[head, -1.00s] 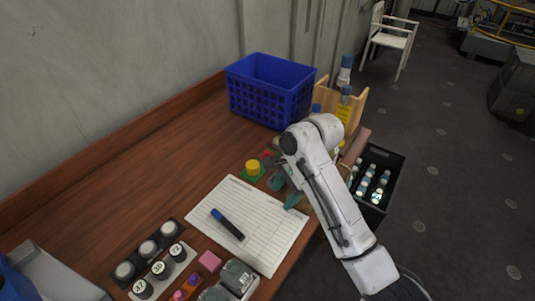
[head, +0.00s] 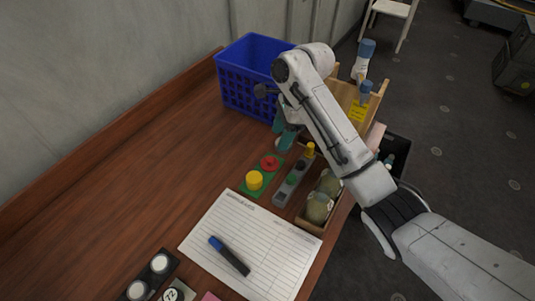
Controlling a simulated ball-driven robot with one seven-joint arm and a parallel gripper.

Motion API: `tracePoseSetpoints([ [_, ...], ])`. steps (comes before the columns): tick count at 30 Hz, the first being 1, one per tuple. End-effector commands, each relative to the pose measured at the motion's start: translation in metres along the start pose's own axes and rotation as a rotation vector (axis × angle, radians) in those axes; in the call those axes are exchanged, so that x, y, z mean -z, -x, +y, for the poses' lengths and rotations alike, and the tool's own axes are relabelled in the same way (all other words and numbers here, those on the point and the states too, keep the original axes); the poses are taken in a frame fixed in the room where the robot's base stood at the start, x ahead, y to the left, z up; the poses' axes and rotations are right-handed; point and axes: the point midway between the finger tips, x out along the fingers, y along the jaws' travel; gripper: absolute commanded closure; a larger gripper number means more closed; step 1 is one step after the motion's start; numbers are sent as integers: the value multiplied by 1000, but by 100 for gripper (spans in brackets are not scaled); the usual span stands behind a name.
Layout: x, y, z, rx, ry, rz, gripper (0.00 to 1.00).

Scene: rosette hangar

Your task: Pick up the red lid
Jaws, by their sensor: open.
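The red lid (head: 270,162) is a small round red piece with a darker centre. It lies on the far end of a green plate (head: 262,174) on the wooden table, with a yellow round piece (head: 255,181) on the near end. My gripper (head: 284,139) has teal fingers and is just behind and to the right of the red lid in the picture, in front of the blue crate. It is open, and I see nothing in it. My arm partly hides the fingers. I cannot tell how high they are above the table.
A grey strip with coloured pegs (head: 292,182) and a brown box holding jars (head: 320,204) stand right of the plate. The blue crate (head: 237,92) is behind, a wooden rack (head: 352,98) at back right. Paper with a marker (head: 229,256) lies in front. The table's left side is clear.

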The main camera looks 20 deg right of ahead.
Motion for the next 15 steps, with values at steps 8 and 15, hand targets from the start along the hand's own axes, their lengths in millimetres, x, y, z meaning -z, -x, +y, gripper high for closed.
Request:
tracePoseSetpoints([
  [8,0,-41,1,-4,0,1,45],
  [15,0,-58,1,-3,1,1,45],
])
